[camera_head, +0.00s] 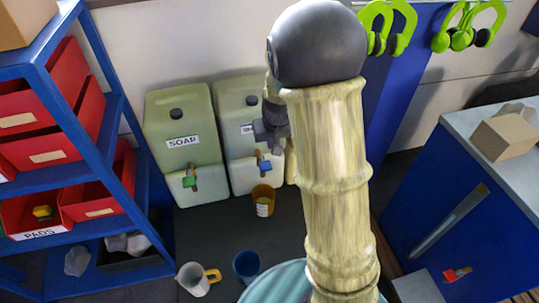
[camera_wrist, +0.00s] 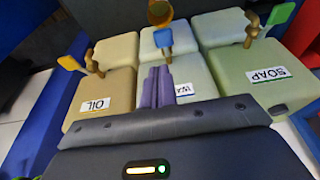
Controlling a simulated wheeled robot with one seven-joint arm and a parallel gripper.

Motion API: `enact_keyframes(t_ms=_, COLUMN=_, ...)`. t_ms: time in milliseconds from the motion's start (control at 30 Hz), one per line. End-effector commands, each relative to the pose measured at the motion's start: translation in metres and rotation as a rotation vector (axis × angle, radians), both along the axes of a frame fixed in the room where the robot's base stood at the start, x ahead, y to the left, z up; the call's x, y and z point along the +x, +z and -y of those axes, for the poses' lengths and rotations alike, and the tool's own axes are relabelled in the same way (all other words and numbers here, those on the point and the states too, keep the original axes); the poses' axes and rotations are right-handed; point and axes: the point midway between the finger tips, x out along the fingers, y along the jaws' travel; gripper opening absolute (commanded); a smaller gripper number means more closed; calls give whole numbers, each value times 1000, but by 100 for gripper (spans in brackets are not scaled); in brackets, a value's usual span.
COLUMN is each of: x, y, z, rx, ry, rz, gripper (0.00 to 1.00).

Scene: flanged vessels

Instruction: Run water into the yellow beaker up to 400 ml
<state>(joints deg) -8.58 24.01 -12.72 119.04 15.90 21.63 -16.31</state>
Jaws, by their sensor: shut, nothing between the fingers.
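The yellow beaker (camera_head: 263,201) stands upright on the floor below the blue-handled tap (camera_head: 264,166) of a pale tank (camera_head: 240,165). In the wrist view the beaker (camera_wrist: 160,13) shows at the top edge, just beyond the blue tap handle (camera_wrist: 163,39). No stream is visible, and I cannot make out the water level. My gripper (camera_head: 264,138) is in front of the tank, partly hidden by my arm. Its purple-grey fingers (camera_wrist: 157,73) are together and empty, close to the blue handle; I cannot tell whether they touch it. They partly cover the tank's label (camera_wrist: 185,90).
The SOAP tank (camera_head: 180,125) stands at left; the OIL tank (camera_wrist: 105,95) shows in the wrist view. A jug with yellow handle (camera_head: 194,279) and a blue cup (camera_head: 246,264) stand nearer. Blue shelving (camera_head: 120,110) bounds the left, a blue cabinet (camera_head: 450,215) the right.

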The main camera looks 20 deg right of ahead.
Motion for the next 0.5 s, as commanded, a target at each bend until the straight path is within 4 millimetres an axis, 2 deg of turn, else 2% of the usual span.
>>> enact_keyframes(t_ms=333, x=0, y=-2, z=0, rx=0, ry=0, rz=-1, gripper=0)
enact_keyframes(t_ms=500, x=3, y=-12, z=0, rx=0, ry=-1, rz=-4, gripper=0)
